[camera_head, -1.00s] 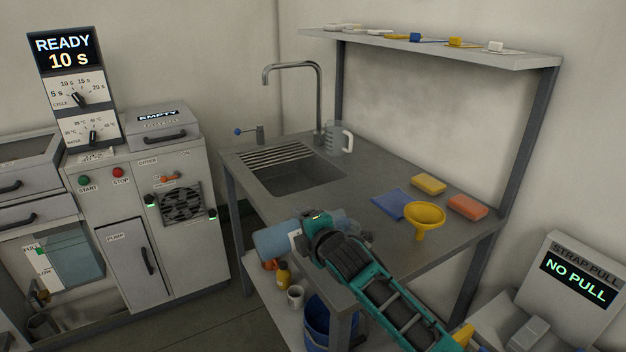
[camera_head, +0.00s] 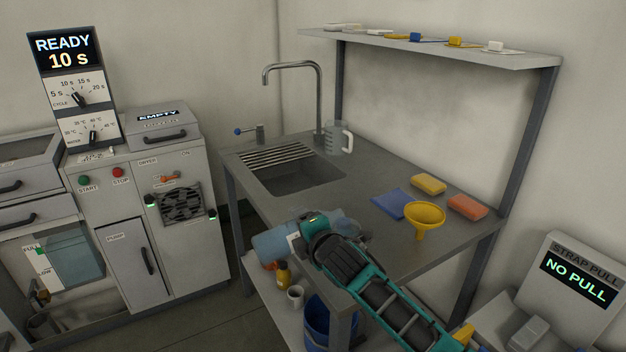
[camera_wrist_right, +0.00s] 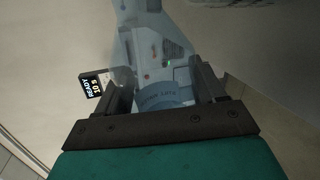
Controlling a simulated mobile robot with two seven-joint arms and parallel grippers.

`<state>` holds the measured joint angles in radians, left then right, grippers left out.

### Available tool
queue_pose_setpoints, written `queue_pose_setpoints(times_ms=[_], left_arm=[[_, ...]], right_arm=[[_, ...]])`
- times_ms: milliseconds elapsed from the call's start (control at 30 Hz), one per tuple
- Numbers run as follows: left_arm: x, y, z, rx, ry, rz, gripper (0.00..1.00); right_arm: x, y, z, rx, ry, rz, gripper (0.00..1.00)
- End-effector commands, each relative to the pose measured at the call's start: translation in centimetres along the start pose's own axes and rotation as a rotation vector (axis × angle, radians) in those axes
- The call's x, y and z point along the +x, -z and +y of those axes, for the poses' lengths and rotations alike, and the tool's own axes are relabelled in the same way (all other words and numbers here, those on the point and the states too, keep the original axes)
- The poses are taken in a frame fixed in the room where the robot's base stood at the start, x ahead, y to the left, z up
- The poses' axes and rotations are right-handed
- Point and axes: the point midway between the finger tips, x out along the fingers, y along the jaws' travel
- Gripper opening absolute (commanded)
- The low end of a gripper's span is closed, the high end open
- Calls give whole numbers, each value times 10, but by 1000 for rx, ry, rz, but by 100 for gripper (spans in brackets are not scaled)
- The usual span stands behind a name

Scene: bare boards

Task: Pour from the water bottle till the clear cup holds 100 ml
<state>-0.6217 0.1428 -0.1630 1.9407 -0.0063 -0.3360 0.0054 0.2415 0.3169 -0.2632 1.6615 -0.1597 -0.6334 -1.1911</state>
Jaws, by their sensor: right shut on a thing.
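The water bottle (camera_head: 273,244) is a translucent blue bottle lying nearly level, its left end out past the front left edge of the steel table. My right gripper (camera_head: 305,239) is shut on it. The right wrist view shows the bottle (camera_wrist_right: 160,94) between both fingers (camera_wrist_right: 163,84), with lettering too small to read. Part of the bottle is hidden behind my gripper in the head view. A clear cup with a pale handle and side markings (camera_head: 339,139) stands upright at the back of the table, right of the sink, apart from the bottle. Its contents cannot be made out. My left gripper is not in view.
The sink (camera_head: 300,178) and tap (camera_head: 319,100) are at the table's back left. A blue cloth (camera_head: 391,203), yellow funnel (camera_head: 425,215), yellow sponge (camera_head: 428,184) and orange sponge (camera_head: 467,207) lie at the right. A shelf (camera_head: 440,45) overhangs the back.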

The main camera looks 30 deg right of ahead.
Motion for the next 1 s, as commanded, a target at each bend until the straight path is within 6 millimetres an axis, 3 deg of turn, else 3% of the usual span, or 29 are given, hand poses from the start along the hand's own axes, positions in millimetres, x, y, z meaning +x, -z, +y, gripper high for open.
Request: queue_pose_setpoints(times_ms=[200,567,1000], left_arm=[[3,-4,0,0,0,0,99],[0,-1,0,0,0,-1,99],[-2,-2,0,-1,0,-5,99]], right_arm=[[4,6,-12,-166,-3,-53,25],[3,5,-7,-219,-4,-71,25],[-8,-9,28,-1029,-3,-338,25]])
